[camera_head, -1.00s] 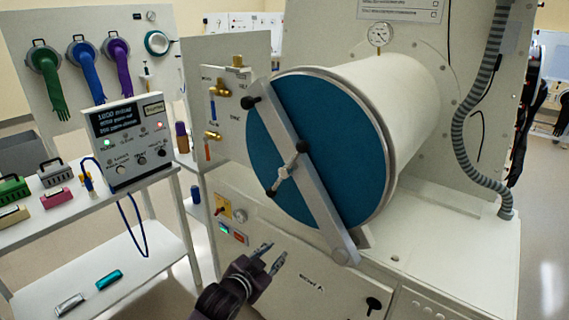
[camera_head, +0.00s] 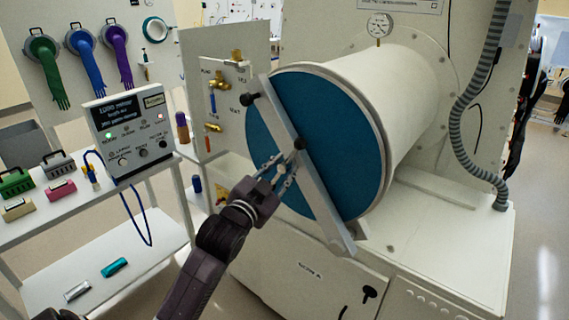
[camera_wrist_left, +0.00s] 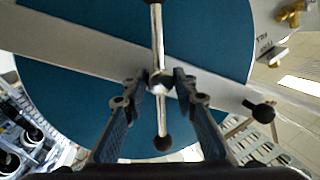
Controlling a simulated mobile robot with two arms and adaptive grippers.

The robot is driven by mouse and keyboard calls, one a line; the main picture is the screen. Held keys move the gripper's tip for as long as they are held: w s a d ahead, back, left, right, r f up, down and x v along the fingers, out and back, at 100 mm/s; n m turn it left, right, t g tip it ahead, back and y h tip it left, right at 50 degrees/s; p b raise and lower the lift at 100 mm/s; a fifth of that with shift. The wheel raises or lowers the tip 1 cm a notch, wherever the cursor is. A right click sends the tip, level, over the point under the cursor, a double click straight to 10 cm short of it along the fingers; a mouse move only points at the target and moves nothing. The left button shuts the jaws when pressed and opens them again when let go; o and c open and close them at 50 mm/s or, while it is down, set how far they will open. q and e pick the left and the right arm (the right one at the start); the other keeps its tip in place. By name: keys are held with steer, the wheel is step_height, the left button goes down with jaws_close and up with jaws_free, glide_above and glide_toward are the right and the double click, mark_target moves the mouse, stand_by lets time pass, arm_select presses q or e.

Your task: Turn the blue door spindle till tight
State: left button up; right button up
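The blue round door (camera_head: 345,135) closes the end of the white cylindrical chamber (camera_head: 405,90). A grey clamp bar (camera_head: 318,200) runs slantwise across it. The spindle, a metal cross-handle with black ball ends, sits mid-bar; one ball (camera_head: 300,144) shows in the head view. My left gripper (camera_head: 281,171) is at the spindle, hiding much of it. In the left wrist view the spindle (camera_wrist_left: 157,40) stands nearly upright between the two spread fingers (camera_wrist_left: 160,84), its hub between the fingertips. Gaps seem to remain on both sides; contact is unclear. My right gripper is not visible.
A valve panel with brass fittings (camera_head: 213,128) stands left of the door. A shelf cart at left holds a pressure display box (camera_head: 130,132) and several small cases. A ribbed hose (camera_head: 468,120) hangs at right. A black handle (camera_head: 369,292) sticks out of the lower front panel.

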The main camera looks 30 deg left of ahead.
arm_select(q)
steer(key=shift+w, duration=0.35)
jaws_close()
